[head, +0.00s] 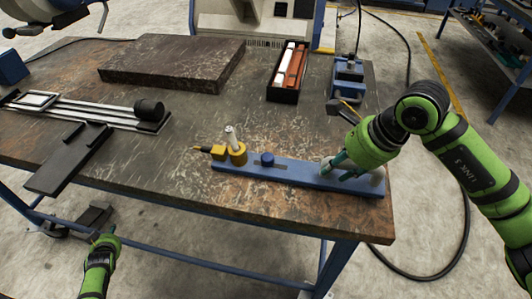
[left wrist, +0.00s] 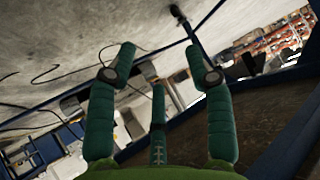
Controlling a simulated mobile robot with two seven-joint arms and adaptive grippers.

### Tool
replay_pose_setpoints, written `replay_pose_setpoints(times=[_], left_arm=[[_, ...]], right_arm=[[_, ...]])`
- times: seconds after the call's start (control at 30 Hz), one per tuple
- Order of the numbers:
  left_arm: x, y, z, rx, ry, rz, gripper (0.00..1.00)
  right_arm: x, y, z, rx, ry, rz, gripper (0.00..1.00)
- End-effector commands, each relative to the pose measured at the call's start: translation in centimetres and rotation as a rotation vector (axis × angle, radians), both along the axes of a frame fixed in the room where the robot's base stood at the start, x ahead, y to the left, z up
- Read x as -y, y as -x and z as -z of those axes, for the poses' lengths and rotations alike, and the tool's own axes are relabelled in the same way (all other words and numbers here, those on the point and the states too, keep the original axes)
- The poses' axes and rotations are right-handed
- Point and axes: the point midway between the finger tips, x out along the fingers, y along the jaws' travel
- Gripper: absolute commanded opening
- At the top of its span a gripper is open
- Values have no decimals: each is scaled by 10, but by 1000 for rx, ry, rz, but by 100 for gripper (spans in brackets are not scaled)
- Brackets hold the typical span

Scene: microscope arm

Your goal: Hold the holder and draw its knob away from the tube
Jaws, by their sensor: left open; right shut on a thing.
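The holder is a long blue bar (head: 300,176) lying near the table's front edge, with a round blue knob (head: 267,158) on top. At its left end a yellow collar (head: 237,155) surrounds the upright pale tube (head: 231,138). A yellow block (head: 218,152) with a small pin knob (head: 200,148) sticks out left of the collar. My right gripper (head: 332,168) is shut at the bar's right end, around a pale part mostly hidden by the fingers. My left gripper (head: 106,240) is low, in front of the table; its spread, empty fingers show in the left wrist view (left wrist: 158,78).
A dark stone slab (head: 172,62) and a black box with red and white items (head: 288,70) lie behind. A rail device with a black roller (head: 148,110) and a black plate (head: 68,158) are at left. A blue vise-like tool (head: 347,75) stands back right.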

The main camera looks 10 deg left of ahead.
Motion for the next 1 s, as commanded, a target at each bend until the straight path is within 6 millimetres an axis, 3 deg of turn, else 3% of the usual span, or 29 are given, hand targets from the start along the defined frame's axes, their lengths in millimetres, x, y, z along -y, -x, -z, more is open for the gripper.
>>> replay_pose_setpoints(times=[0.03,0.2,0.3,0.4,0.6,0.8,0.83,1.0], left_arm=[[-35,-11,-34,76,-31,-61,52],[-134,-17,-146,335,-115,-264,52],[-177,-6,-203,465,-153,-363,52],[-207,8,-247,570,-183,-439,52],[-246,34,-318,741,-225,-546,52],[-274,68,-377,892,-262,-639,52],[-273,64,-381,905,-252,-637,52],[-252,4,-394,922,-147,-555,52]], right_arm=[[0,-1,-1,3,-1,1,0],[0,-1,-1,4,-2,1,0],[0,-1,-1,4,-2,1,0],[0,-1,-1,4,-2,1,0],[-1,-1,-1,4,-3,1,0],[-1,-1,-2,4,-3,0,0],[-1,-1,-1,4,-3,0,0],[-1,-1,-2,4,-4,0,0]])
